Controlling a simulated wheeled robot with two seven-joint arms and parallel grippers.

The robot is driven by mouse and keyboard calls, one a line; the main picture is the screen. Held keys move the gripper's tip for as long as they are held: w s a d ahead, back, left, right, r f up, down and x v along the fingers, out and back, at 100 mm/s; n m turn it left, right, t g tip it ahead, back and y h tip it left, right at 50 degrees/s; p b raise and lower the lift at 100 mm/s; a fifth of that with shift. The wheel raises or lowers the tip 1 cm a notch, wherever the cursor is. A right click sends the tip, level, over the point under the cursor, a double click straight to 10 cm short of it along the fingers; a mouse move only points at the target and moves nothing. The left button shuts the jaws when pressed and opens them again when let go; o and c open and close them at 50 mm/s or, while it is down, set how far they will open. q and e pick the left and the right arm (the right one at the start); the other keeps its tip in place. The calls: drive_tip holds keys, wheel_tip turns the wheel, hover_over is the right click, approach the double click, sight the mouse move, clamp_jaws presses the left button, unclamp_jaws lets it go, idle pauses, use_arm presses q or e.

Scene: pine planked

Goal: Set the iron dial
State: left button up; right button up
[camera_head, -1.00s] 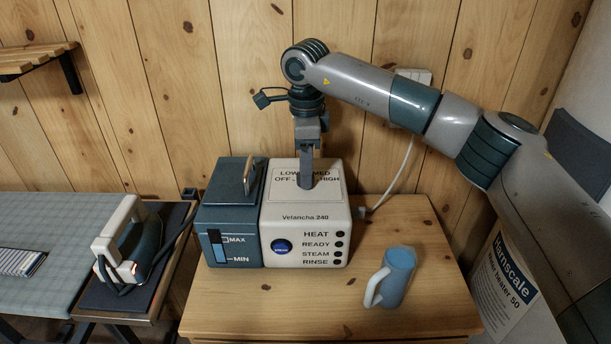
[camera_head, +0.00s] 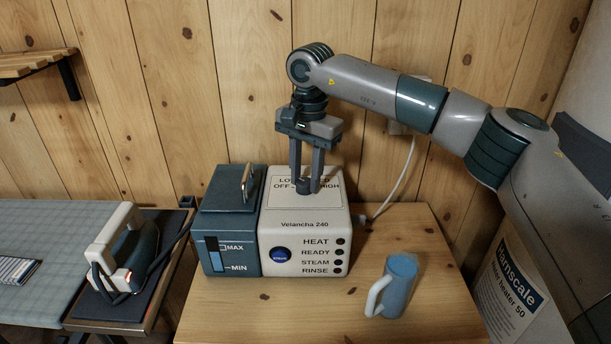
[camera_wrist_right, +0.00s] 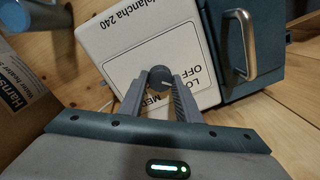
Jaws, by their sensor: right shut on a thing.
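The iron station (camera_head: 305,241), a white box marked Velancha 240, stands on the wooden cabinet. Its round grey dial (camera_wrist_right: 160,76) is on the top face, amid the labels OFF, LOW, MED and HIGH, which the gripper partly covers. My right gripper (camera_head: 306,188) points straight down on it. In the right wrist view the two fingers (camera_wrist_right: 160,82) close on opposite sides of the dial. A pale line shows on the dial, but I cannot tell which label it points at. The iron (camera_head: 128,250) rests on a dark pad at the left. My left gripper is out of view.
A blue-grey water tank (camera_head: 230,235) with a metal handle adjoins the station's left side. A blue mug (camera_head: 398,285) stands at the front right of the cabinet (camera_head: 260,315). A boxed water heater (camera_head: 512,285) is at the right. The cabinet's front is clear.

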drive_tip(key=n, duration=0.2)
drive_tip(key=shift+w+r+n, duration=0.1)
drive_tip(key=shift+n, duration=1.2)
drive_tip(key=o, duration=1.1)
drive_tip(key=shift+c, duration=0.2)
